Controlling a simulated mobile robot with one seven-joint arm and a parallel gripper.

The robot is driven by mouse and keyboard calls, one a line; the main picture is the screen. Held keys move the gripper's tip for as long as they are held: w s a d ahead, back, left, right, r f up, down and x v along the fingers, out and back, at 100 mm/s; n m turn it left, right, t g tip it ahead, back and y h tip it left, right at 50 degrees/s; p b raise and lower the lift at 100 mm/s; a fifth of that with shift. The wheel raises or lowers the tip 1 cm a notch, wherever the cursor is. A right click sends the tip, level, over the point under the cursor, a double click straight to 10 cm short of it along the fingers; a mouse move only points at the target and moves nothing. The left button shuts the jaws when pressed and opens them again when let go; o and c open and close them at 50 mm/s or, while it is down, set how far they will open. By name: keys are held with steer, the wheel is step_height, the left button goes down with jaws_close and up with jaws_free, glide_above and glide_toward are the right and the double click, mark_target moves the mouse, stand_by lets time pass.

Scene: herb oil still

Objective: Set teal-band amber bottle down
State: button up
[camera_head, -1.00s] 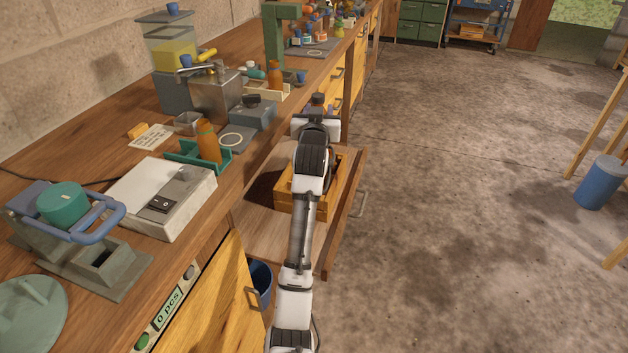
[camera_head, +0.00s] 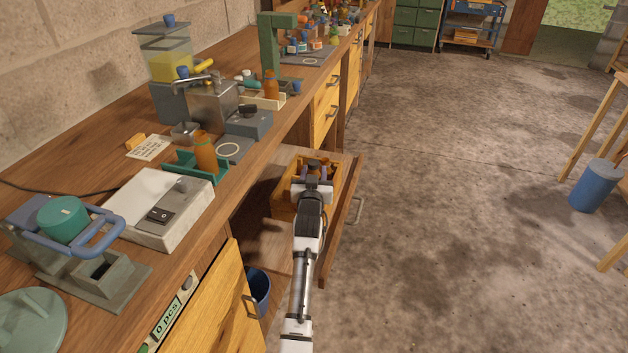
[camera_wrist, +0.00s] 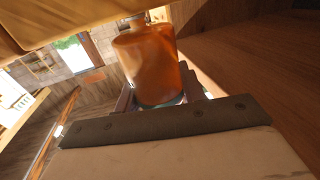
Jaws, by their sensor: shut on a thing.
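My gripper (camera_head: 314,180) is shut on an amber bottle (camera_wrist: 148,62) and is down at the wooden crate (camera_head: 284,207) in the pulled-out drawer. In the wrist view the bottle stands between the two fingers, with a sliver of teal showing at its edge near them. In the head view my gripper and wrist hide most of the bottle. Whether its base touches the crate floor cannot be told.
The open drawer (camera_head: 268,245) juts out below the bench (camera_head: 60,150). Other amber bottles stand on the bench, one in a green tray (camera_head: 178,168), one farther back (camera_head: 271,84). A blue bin (camera_head: 257,287) stands below.

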step_height(320, 180, down, 3)
steer(key=shift+r, duration=0.15)
steer(key=shift+f+b, duration=0.5)
steer(key=shift+f, duration=0.1)
steer(key=o, duration=1)
steer(key=shift+o, duration=0.2)
steer(key=shift+r+p, duration=0.6)
steer(key=shift+r, duration=0.05)
steer(key=s+a+b, duration=0.1)
steer(key=s+b, duration=0.1)
steer(key=s, duration=1)
